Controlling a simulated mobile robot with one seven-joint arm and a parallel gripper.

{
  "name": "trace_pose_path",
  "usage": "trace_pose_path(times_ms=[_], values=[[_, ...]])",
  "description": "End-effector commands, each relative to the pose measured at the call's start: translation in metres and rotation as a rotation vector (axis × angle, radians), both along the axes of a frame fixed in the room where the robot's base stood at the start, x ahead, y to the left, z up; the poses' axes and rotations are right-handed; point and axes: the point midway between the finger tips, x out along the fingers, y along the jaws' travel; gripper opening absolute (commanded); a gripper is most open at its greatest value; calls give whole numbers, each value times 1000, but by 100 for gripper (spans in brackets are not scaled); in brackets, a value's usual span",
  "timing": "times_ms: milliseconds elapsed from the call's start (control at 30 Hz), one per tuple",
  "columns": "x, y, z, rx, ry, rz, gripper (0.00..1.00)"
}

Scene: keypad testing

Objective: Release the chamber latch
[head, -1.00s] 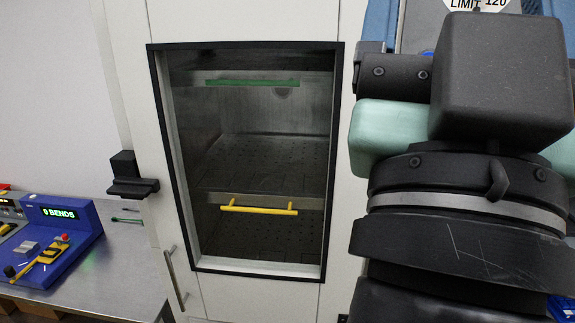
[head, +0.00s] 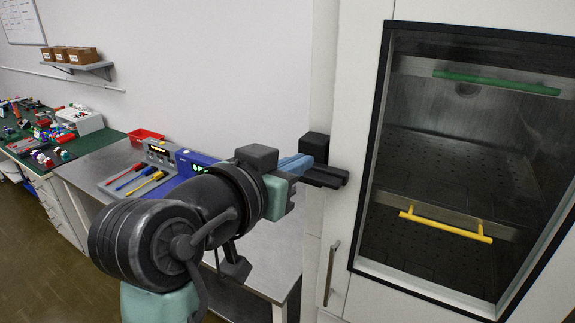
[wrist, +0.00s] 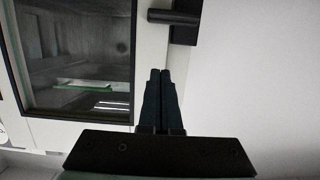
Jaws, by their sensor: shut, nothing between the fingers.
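The chamber latch is a black bar (head: 327,176) with a black block (head: 315,146) behind it, on the left edge of the white chamber's windowed door (head: 365,130). The door looks closed. In the wrist view the latch (wrist: 175,18) is at the top, just beyond my fingertips. My gripper (head: 303,163) is shut and empty, its fingers pointing at the latch from the left. In the wrist view my gripper (wrist: 161,71) shows its two fingers side by side, with a small gap to the latch bar. Whether they touch in the head view I cannot tell.
Inside the chamber are shelves with a green handle (head: 495,83) and a yellow handle (head: 445,225). A lower grey door handle (head: 330,272) is below the latch. A steel bench (head: 95,172) with a blue console (head: 187,158) lies behind my arm.

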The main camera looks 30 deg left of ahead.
Motion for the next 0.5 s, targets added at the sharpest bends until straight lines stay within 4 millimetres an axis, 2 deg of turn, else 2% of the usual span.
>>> trace_pose_path(times_ms=[100, 367, 500], values=[[-2, 4, -6, -4, 22, -9, 0], [-2, 3, -6, -4, 23, -9, 0], [3, 3, -6, -6, 24, -11, 0]])
